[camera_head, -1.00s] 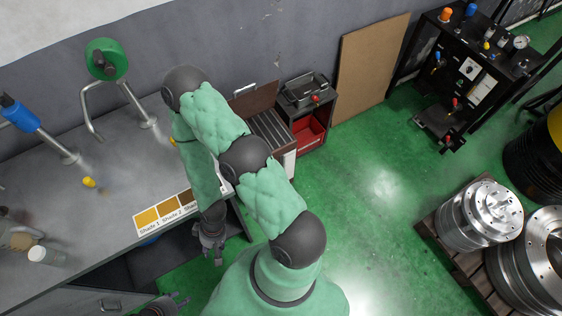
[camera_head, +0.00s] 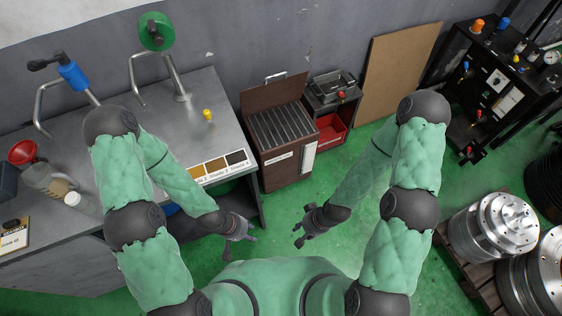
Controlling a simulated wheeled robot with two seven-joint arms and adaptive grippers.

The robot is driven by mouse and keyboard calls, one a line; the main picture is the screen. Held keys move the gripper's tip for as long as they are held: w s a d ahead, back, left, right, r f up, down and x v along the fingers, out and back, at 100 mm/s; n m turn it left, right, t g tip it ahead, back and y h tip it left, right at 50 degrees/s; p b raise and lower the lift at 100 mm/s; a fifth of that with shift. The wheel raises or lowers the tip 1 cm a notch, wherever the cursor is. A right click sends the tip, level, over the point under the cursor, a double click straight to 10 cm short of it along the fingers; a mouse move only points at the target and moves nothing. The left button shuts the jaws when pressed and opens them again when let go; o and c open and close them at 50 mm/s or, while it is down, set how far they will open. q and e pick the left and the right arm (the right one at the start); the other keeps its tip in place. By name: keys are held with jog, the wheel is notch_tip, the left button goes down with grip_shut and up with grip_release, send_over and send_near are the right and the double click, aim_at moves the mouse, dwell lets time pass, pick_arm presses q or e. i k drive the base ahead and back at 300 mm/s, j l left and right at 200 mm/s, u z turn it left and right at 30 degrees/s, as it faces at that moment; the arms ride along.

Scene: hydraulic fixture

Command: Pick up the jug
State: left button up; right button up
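My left gripper (camera_head: 242,245) is open and empty, hanging in front of the bench's right end, well to the right of the jug. My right gripper (camera_head: 297,234) is open and empty over the green floor, further from the jug. Neither gripper touches anything.
Blue (camera_head: 72,74) and green (camera_head: 156,32) taps rise at the back. A shade card (camera_head: 218,167) lies by the bench's front edge. A brown cabinet (camera_head: 276,165) stands right of the bench.

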aim_at(41, 177)
jog(key=i+z, duration=0.1)
jog(key=i, duration=0.2)
jog(key=k, duration=0.45)
jog(key=i+l+u, duration=0.1)
jog(key=i+u, duration=0.3)
jog(key=u, duration=1.8)
jog(key=i+j+z, duration=0.1)
jog(key=j, duration=0.35)
jog(key=i+j+z, duration=0.1)
jog(key=j, duration=0.4)
jog(key=i+j+z, duration=0.1)
jog(key=j, duration=0.4)
jog(key=i+l, duration=0.2)
jog(key=i, duration=0.2)
